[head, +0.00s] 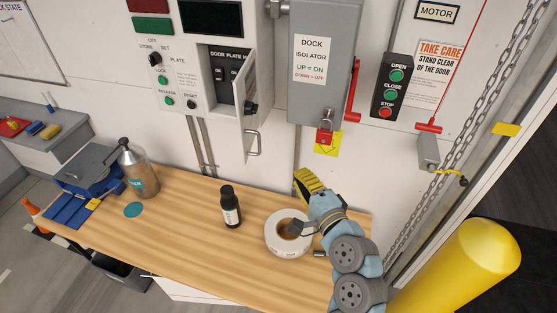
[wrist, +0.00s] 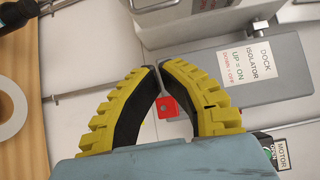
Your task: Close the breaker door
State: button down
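The breaker door (head: 251,92) is a narrow grey door on the white wall panel in the head view. It stands open, swung out toward me, with a dark knob and a metal bar handle (head: 253,144) near its bottom. Behind it the dark breaker recess (head: 226,73) shows its switches. My gripper (head: 306,181) is below and to the right of the door, above the bench and apart from the door. In the wrist view its yellow fingers (wrist: 159,68) come together at the tips with nothing between them.
The grey dock isolator box (head: 312,85) with a red lever (head: 353,92) is right of the door. A wooden bench (head: 180,235) below holds a tape roll (head: 275,243), a black bottle (head: 230,208) and a metal sprayer (head: 139,172). A yellow post (head: 465,262) stands at right.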

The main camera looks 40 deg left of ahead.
jog(key=s+a+p+x, duration=0.1)
jog(key=s+p+x, duration=0.1)
jog(key=x, duration=1)
jog(key=shift+a+p, duration=0.25)
jog(key=shift+p, duration=0.1)
jog(key=shift+s+p, duration=0.2)
jog(key=shift+p, duration=0.1)
